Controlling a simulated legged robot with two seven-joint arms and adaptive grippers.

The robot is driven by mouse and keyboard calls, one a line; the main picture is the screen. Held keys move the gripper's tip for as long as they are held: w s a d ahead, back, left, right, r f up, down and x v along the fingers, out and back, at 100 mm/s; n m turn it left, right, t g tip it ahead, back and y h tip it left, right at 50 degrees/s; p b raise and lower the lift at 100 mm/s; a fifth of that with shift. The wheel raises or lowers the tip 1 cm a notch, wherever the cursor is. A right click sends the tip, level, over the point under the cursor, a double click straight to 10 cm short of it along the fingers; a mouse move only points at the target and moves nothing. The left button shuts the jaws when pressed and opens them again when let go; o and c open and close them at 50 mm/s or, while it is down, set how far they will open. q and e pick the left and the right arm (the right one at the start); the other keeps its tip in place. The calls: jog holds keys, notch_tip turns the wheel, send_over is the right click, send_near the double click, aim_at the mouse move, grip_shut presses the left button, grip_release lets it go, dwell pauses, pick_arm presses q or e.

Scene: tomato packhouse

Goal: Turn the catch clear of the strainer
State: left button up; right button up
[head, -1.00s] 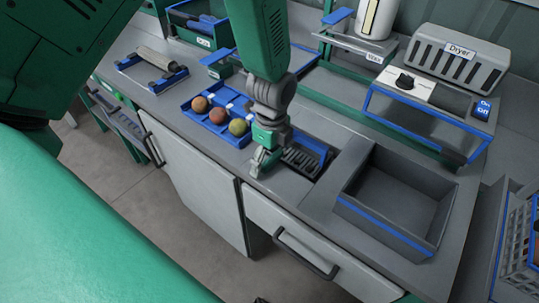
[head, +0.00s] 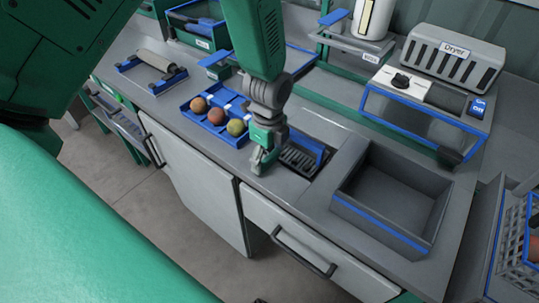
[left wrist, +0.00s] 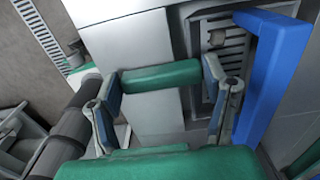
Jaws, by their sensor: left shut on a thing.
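My left gripper (head: 262,163) points down at the worktop, just left of the strainer (head: 298,158), a dark slotted grate in a recess with a blue plate. In the left wrist view the two fingers of the gripper (left wrist: 165,105) are shut on the ends of a green bar, which looks like the catch (left wrist: 160,76). The bar lies left of the strainer (left wrist: 222,55), its right end close to the recess edge. In the head view the gripper hides the catch. My right gripper is not in view.
A blue tray (head: 204,136) with round fruits sits left of the gripper. An open grey basin (head: 432,205) lies to the right. The dryer (head: 440,62) stands behind it. A crate (head: 512,245) is at the right edge. The worktop's front edge is close to the gripper.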

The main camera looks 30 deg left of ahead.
pick_arm(q)
jog(key=shift+d, duration=0.1)
jog(key=n+p, duration=0.2)
jog(key=n, duration=0.1)
jog(key=n+p, duration=0.2)
jog(key=n, duration=0.2)
jog(key=shift+n, duration=0.3)
jog(key=n+p, duration=0.1)
jog(key=n, duration=0.4)
jog(key=shift+w+d+r+p, duration=0.1)
jog(key=shift+w+p, duration=0.05)
jog(key=shift+p, duration=0.25)
jog(key=n+p, duration=0.1)
jog(key=n, duration=0.4)
jog(key=shift+w, duration=0.1)
jog(key=o, duration=1.2)
